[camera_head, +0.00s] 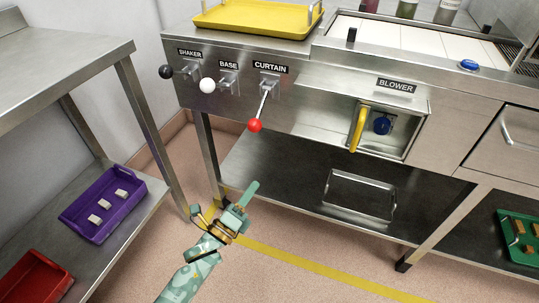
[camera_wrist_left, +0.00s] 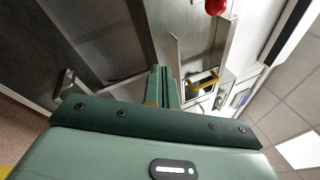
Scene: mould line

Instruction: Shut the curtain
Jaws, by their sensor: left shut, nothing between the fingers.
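The curtain lever (camera_head: 262,106) sits under the CURTAIN label on the steel front panel. Its rod slants down from the bracket to a red ball knob (camera_head: 255,125). The red knob also shows at the top edge of the left wrist view (camera_wrist_left: 215,6). My left gripper (camera_head: 249,193) is below the knob, in front of the lower shelf, apart from the lever. Its fingers are shut and empty, and they also show together in the left wrist view (camera_wrist_left: 161,82). My right gripper is not in view. I cannot make out the curtain itself.
Left of the curtain lever are the shaker lever with a black knob (camera_head: 166,72) and the base lever with a white knob (camera_head: 207,85). To the right is the blower box with a yellow handle (camera_head: 358,130). A steel table (camera_head: 60,60) stands at left.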

